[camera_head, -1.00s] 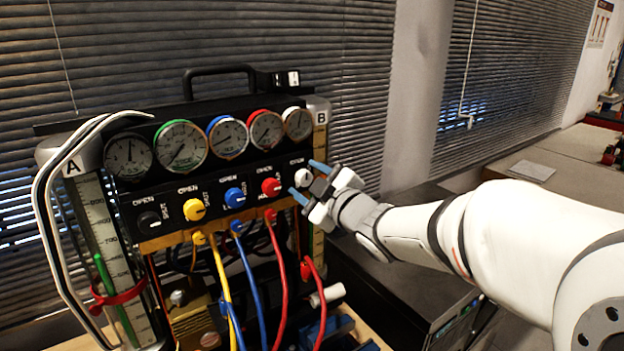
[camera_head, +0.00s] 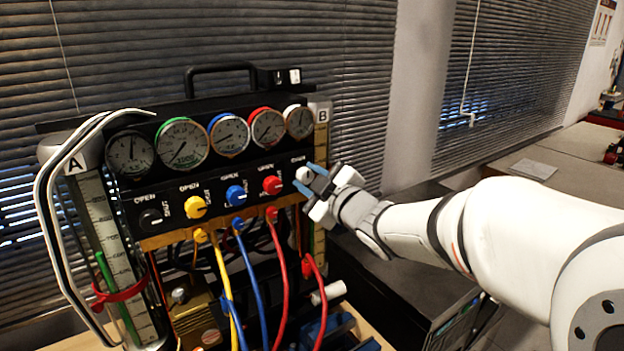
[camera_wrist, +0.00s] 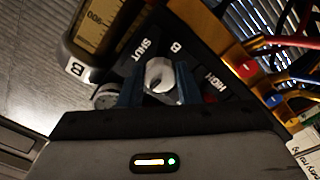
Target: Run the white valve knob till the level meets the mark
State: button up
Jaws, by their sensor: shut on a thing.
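The white valve knob (camera_head: 303,174) is at the right end of the row of knobs on the gauge panel. My gripper (camera_head: 306,180) is shut on it, with the blue fingers on either side. In the wrist view the white knob (camera_wrist: 160,76) sits between the two blue fingers. The tall tube marked B (camera_head: 320,190) stands at the panel's right side, partly hidden behind my gripper. Its yellowish scale (camera_wrist: 102,25) shows at the top left of the wrist view. I cannot make out the level or the mark. The white-rimmed gauge (camera_head: 299,122) is above the knob.
Red (camera_head: 272,185), blue (camera_head: 235,195), yellow (camera_head: 194,207) and black (camera_head: 150,219) knobs line the panel to the left. Coloured hoses (camera_head: 284,280) hang below. Tube A (camera_head: 106,225) stands at the far left. A dark cabinet (camera_head: 400,290) is below my arm.

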jog(key=shift+m, duration=0.3)
jog(key=m+p, duration=0.1)
jog(key=m, duration=0.2)
jog(key=shift+m, duration=0.3)
jog(key=m+p, duration=0.1)
jog(key=m, duration=0.3)
jog(key=shift+m, duration=0.3)
jog(key=m+p, duration=0.2)
jog(key=m, duration=0.2)
jog(key=shift+m+p, duration=0.8)
jog(key=shift+m, duration=1.7)
jog(key=o, duration=1)
jog(key=shift+c, duration=0.2)
